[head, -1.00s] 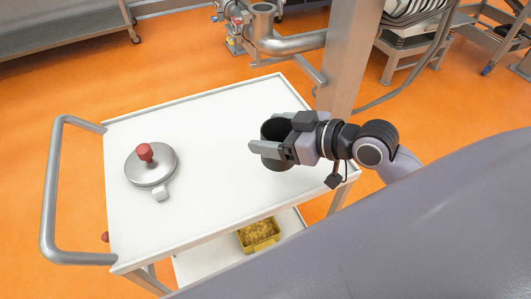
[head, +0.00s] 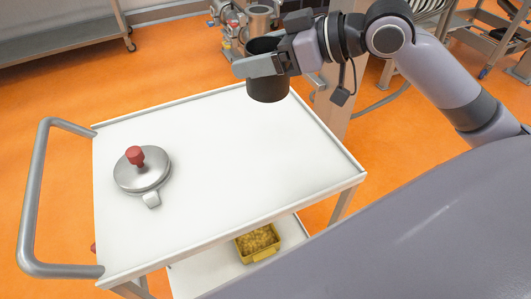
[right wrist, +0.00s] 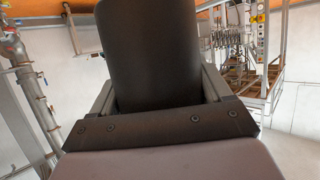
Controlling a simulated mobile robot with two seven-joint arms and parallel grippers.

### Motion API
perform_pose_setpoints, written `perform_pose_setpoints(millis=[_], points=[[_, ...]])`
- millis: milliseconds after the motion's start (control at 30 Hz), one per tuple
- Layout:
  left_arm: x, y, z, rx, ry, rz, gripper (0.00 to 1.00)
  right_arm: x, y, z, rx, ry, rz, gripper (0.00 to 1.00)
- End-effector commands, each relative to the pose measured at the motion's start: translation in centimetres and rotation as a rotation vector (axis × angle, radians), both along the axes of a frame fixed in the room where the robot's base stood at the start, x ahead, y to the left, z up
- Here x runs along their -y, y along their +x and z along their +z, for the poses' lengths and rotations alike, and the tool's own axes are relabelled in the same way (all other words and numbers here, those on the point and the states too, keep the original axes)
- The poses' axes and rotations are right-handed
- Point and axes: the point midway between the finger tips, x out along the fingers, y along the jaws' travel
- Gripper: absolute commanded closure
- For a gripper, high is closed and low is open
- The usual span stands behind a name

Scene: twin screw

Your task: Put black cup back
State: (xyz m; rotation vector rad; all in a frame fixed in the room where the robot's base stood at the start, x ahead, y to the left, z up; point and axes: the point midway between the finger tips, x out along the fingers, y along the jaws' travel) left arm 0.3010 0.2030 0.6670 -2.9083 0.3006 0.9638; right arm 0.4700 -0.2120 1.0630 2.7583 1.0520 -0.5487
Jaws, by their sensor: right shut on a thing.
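The black cup (head: 268,88) is in my right gripper (head: 260,65), held upright above the far right part of the white cart. The fingers are shut around its sides near the top. In the right wrist view the cup (right wrist: 150,50) fills the space between the fingers and hides much of what lies beyond. My left gripper is not in view.
The white cart (head: 220,170) has a clear top except for a round metal lid with a red knob (head: 140,170) at left. A yellow container (head: 257,243) sits on its lower shelf. Metal machinery and a post (head: 335,110) stand beyond the cart's far side.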

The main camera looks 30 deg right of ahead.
Motion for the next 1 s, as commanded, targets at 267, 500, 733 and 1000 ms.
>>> perform_pose_setpoints(millis=[267,500,733,1000], points=[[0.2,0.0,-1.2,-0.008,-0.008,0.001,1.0,0.0,-0.1,-7.2,-0.009,0.002,-0.001,0.59],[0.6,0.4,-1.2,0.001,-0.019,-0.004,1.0,0.0,-0.1,-12.9,-0.004,0.002,-0.001,0.59],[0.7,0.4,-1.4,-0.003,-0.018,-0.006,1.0,0.0,0.0,-14.9,0.001,0.001,0.0,0.59],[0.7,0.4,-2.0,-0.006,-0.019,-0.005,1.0,0.0,-0.1,-18.5,-0.004,0.002,-0.001,0.59]])
